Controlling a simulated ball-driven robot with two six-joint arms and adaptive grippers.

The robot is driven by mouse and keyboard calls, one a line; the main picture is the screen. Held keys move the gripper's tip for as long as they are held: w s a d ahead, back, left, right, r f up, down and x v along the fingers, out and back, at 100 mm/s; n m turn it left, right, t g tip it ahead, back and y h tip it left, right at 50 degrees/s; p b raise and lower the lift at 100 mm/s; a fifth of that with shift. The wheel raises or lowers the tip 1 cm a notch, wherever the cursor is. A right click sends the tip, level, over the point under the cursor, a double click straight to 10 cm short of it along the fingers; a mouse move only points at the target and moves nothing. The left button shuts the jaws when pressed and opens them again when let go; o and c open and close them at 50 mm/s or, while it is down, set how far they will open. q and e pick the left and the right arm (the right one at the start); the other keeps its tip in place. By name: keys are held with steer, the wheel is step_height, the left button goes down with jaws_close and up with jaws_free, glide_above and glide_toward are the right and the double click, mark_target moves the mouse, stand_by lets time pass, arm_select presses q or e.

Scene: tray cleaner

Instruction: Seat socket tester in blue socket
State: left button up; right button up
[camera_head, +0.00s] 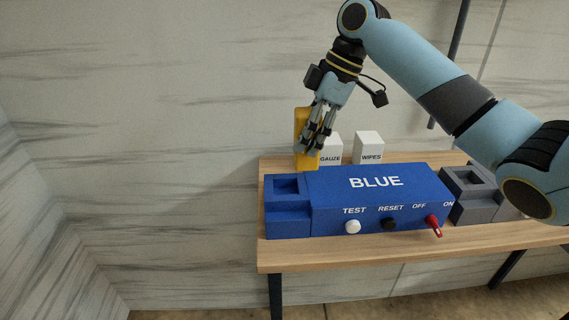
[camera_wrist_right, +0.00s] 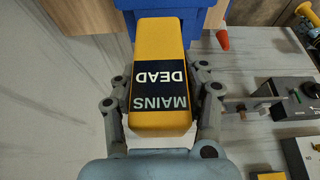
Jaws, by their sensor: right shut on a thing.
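The yellow socket tester (camera_head: 301,130) is held upright in my right gripper (camera_head: 321,140), above the back of the blue unit. In the right wrist view the tester (camera_wrist_right: 165,35) shows a dark label reading MAINS DEAD, with the fingers of my right gripper (camera_wrist_right: 163,95) closed on both its sides. The blue socket (camera_head: 287,187) is an open recess at the left end of the blue unit (camera_head: 375,183). The tester is a little above and right of the socket, apart from it. My left gripper is not in view.
A gauze box (camera_head: 331,147) and a wipes box (camera_head: 369,147) stand behind the blue unit. A grey unit with a socket (camera_head: 470,181) stands to the right. The unit's front has a white knob (camera_head: 353,227), a black knob (camera_head: 388,224) and a red switch (camera_head: 433,225). The wooden shelf (camera_head: 300,256) ends just left of the socket.

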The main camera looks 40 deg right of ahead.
steer(key=x, duration=0.2)
steer(key=a+p+x, duration=0.1)
steer(key=x, duration=0.4)
steer(key=shift+a, duration=0.4)
steer(key=shift+f, duration=0.1)
steer(key=o, duration=1.3)
steer(key=shift+f, duration=0.15)
steer(key=shift+c, duration=0.2)
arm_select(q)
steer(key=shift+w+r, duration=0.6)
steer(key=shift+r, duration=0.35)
arm_select(e)
steer(key=b+v, duration=0.1)
steer(key=v, duration=1.1)
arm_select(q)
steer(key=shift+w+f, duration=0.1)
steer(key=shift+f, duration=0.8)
